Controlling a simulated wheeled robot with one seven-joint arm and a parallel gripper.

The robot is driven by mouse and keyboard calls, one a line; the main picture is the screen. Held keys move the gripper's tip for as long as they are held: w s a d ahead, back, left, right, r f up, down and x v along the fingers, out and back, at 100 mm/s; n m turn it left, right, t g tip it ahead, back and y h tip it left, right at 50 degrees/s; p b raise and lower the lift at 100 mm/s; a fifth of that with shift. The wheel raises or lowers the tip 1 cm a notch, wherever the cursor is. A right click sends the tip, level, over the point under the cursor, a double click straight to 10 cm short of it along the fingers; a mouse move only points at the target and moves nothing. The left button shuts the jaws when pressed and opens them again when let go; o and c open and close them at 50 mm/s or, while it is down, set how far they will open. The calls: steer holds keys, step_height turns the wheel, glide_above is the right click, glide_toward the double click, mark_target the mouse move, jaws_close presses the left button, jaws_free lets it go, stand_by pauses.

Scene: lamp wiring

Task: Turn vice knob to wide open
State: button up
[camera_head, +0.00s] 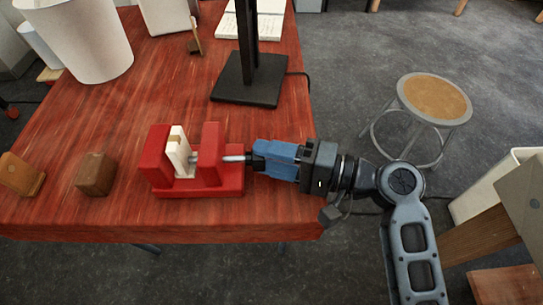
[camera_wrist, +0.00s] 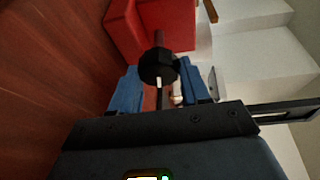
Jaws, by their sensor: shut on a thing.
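The red vice (camera_head: 205,186) sits near the table's front edge in the head view, with a white jaw block (camera_head: 178,152) inside it. A gap shows between that block and the vice's left wall. A metal screw runs out of the vice's right side to the knob. In the wrist view the vice (camera_wrist: 125,28) is at the top and the black knob (camera_wrist: 158,66) is in the middle. My gripper (camera_head: 257,156) comes from the right, its blue fingers shut on the knob. The fingers (camera_wrist: 158,85) lie on both sides of it. The head view mostly hides the knob.
A brown wooden block (camera_head: 95,174) and another wooden piece (camera_head: 21,174) lie left of the vice. A black lamp base (camera_head: 246,80) stands behind it. A white shade (camera_head: 82,38) is at the back left. A round stool (camera_head: 435,98) stands right of the table.

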steer(key=shift+s+f, duration=0.1)
steer(key=shift+f, duration=0.1)
steer(key=o, duration=1)
steer(key=shift+r, duration=0.15)
steer(key=shift+o, duration=0.2)
steer(key=shift+d, duration=0.1)
steer(key=v, duration=0.7)
steer(key=shift+s+d+b, duration=0.1)
steer(key=shift+d+b, duration=0.2)
